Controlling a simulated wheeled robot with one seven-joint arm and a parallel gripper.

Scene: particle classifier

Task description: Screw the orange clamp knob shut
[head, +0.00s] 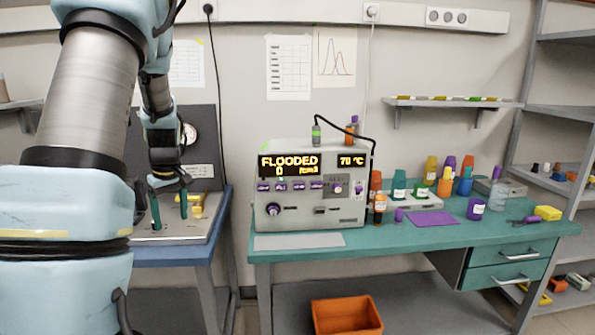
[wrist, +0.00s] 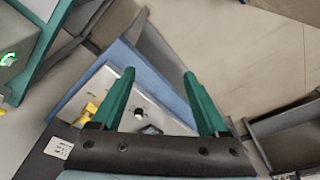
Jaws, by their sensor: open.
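My gripper (head: 169,212) is open and empty, its two green fingers pointing down over the grey bench device (head: 166,238) at the left. The wrist view also shows the gripper (wrist: 159,76) with its fingers wide apart. A yellow part (head: 196,206) stands on the device just right of the fingers; it shows in the wrist view as well (wrist: 91,108). A small round pale knob (wrist: 138,115) is on the device's top between the fingers in the wrist view. I cannot make out an orange clamp knob; my fingers may hide it.
A blue table (head: 190,253) carries the device. A green bench (head: 400,245) to the right holds the instrument reading FLOODED (head: 310,205) and several coloured bottles. An orange bin (head: 346,318) is below it. A gap separates the tables.

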